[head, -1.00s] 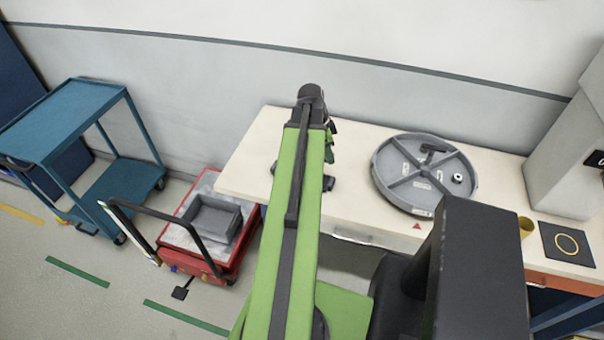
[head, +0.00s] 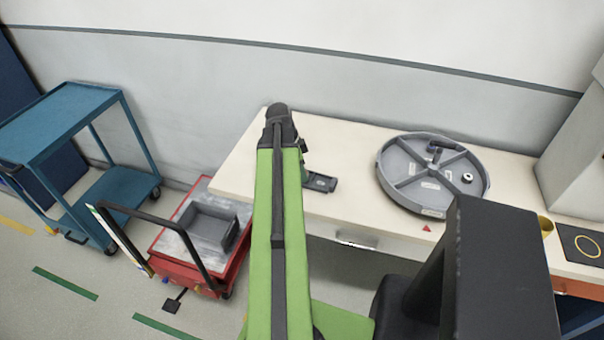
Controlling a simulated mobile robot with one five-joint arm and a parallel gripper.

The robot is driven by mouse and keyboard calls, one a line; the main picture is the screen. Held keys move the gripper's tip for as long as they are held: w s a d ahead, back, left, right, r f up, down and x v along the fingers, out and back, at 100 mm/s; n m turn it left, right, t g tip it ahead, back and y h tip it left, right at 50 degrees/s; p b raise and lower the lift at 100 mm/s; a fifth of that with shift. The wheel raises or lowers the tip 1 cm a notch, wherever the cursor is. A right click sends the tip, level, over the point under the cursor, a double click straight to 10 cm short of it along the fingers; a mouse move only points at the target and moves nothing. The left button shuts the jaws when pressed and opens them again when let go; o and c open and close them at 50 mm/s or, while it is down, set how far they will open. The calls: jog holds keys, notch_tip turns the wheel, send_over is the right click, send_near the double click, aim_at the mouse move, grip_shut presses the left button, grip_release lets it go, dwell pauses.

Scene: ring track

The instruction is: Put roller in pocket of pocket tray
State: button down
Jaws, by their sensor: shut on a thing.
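A flat dark grey tray (head: 321,183), which I take as the pocket tray, lies on the cream bench. Only its right end shows beside my green arm; the rest is hidden, and I cannot make out its pockets. My gripper (head: 303,152) hangs at the far end of my arm, mostly hidden behind it, just up and left of the tray's visible end. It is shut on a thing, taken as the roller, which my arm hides. I cannot tell its height above the bench or whether it touches the tray.
A round grey divided tray (head: 408,203) stands right on the bench (head: 350,145), holding a black part and a small white ring-shaped part (head: 467,177). A red trolley (head: 190,275) with a grey bin and a blue cart (head: 60,125) stand left. A grey wall runs behind.

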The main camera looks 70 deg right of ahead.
jog(key=shift+f, duration=0.15)
jog(key=shift+a+f+b, duration=0.2)
jog(key=shift+f+b, duration=0.1)
jog(key=shift+b, duration=0.3)
jog(key=c, duration=0.9)
grip_release()
jog(key=shift+r+p, duration=0.35)
jog(key=shift+p, duration=0.1)
jog(key=p+v, duration=1.2)
jog(key=shift+d, duration=0.35)
jog(key=shift+r, duration=0.1)
